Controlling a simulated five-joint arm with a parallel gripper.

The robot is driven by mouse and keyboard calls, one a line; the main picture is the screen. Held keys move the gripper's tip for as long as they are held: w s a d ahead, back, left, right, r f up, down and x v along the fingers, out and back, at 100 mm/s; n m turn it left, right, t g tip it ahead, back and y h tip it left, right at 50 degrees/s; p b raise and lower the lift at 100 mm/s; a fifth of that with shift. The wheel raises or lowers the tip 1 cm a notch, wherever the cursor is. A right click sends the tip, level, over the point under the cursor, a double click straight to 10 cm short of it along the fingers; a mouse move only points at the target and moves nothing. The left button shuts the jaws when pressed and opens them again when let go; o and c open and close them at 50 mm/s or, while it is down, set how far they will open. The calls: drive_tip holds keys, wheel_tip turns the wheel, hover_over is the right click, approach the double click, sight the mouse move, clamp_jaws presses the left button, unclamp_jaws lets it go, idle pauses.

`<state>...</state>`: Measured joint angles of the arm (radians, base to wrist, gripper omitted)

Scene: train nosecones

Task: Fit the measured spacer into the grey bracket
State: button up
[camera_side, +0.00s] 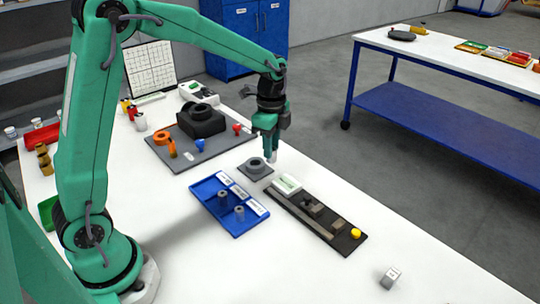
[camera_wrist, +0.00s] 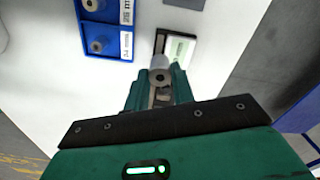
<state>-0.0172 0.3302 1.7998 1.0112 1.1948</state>
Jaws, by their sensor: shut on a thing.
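My gripper (camera_side: 269,150) is shut on a pale grey spacer (camera_side: 273,157), held upright above the table beside a small grey plate with a raised ring (camera_side: 256,168). In the wrist view the spacer (camera_wrist: 160,62) sits between the fingertips, with a dark hole in its near end. A dark grey bracket-like block with a round ring on top (camera_side: 203,121) stands on a grey mat (camera_side: 180,160), behind and left of my gripper. I cannot tell for certain which is the task's bracket. A blue tray (camera_side: 215,215) holds two other grey spacers (camera_side: 239,212).
A dark gauge board (camera_side: 322,233) with a display block (camera_side: 287,185) and yellow knob (camera_side: 356,233) lies right of the tray. A small metal cube (camera_side: 390,278) lies near the front. Orange, blue and red pieces stand around the block. The right front table is mostly clear.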

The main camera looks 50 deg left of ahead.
drive_tip(key=w+a+f, duration=0.1)
drive_tip(key=a+f, duration=0.1)
drive_tip(key=a, duration=0.1)
drive_tip(key=w+a+f, duration=0.1)
drive_tip(key=a+f, duration=0.1)
drive_tip(key=a, duration=0.2)
drive_tip(key=w+a+f, duration=0.1)
drive_tip(key=a+f, duration=0.2)
drive_tip(key=a, duration=0.1)
drive_tip(key=shift+w+a, duration=0.15)
drive_tip(key=shift+w, duration=0.05)
drive_tip(key=shift+f, duration=0.1)
drive_tip(key=shift+f, duration=1.9)
drive_tip(key=shift+f, duration=0.1)
drive_tip(key=o, duration=1)
